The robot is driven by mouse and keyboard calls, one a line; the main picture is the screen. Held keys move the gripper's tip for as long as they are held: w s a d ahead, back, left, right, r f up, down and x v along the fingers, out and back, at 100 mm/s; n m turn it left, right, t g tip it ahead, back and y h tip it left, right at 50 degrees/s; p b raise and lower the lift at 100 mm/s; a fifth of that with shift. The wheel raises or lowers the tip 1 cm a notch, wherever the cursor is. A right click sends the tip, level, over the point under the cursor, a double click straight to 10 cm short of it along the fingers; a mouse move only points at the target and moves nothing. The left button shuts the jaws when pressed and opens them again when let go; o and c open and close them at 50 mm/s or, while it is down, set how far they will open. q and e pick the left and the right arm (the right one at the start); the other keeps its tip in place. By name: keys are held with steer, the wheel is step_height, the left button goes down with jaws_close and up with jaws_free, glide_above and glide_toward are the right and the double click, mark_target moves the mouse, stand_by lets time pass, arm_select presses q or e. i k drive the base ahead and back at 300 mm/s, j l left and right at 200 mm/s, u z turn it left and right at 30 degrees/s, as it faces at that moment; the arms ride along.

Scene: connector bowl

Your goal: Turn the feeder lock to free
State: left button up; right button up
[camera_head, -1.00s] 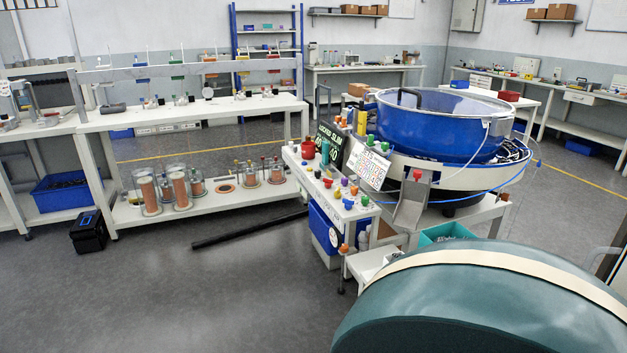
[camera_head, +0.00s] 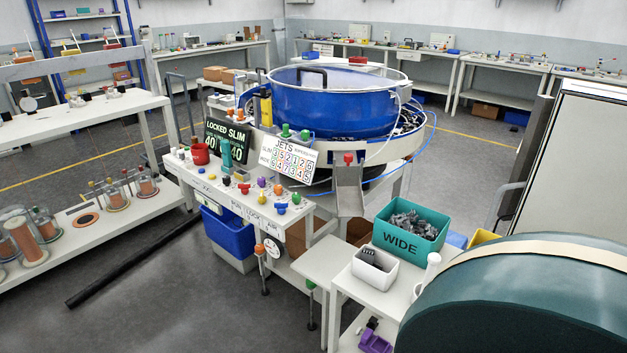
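The blue bowl feeder (camera_head: 333,98) stands right of the middle, with a metal chute (camera_head: 348,190) at its front. A dark sign (camera_head: 227,143) beside it reads "LOCKED SLIM" with "40" figures below. A white board (camera_head: 288,158) headed "JETS" stands next to it. The narrow white control bench (camera_head: 225,190) in front carries several coloured knobs, and labels on its front edge include one that seems to read "LOCK". A red knob (camera_head: 244,187) and a yellow knob (camera_head: 263,196) sit above these labels; which one is the lock I cannot tell. Neither gripper shows.
A teal bin (camera_head: 410,228) marked "WIDE" holds dark parts on a small white table, beside a white box (camera_head: 374,270). A large dark green rounded body (camera_head: 530,300) fills the lower right. A black bar (camera_head: 130,262) lies on the floor.

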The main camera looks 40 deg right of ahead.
mark_target(261, 199)
steer(key=i+z, duration=0.2)
steer(key=z, duration=0.25)
steer(key=i+j+z, duration=0.15)
steer(key=z, duration=0.3)
steer(key=i+j+z, duration=0.2)
steer(key=z, duration=0.2)
steer(key=i+j+z, duration=0.15)
steer(key=z, duration=0.3)
steer(key=j+z, duration=0.45)
steer(key=i+j+z, duration=0.15)
steer(key=z, duration=0.3)
steer(key=k+j, duration=0.05)
steer(key=j, duration=0.05)
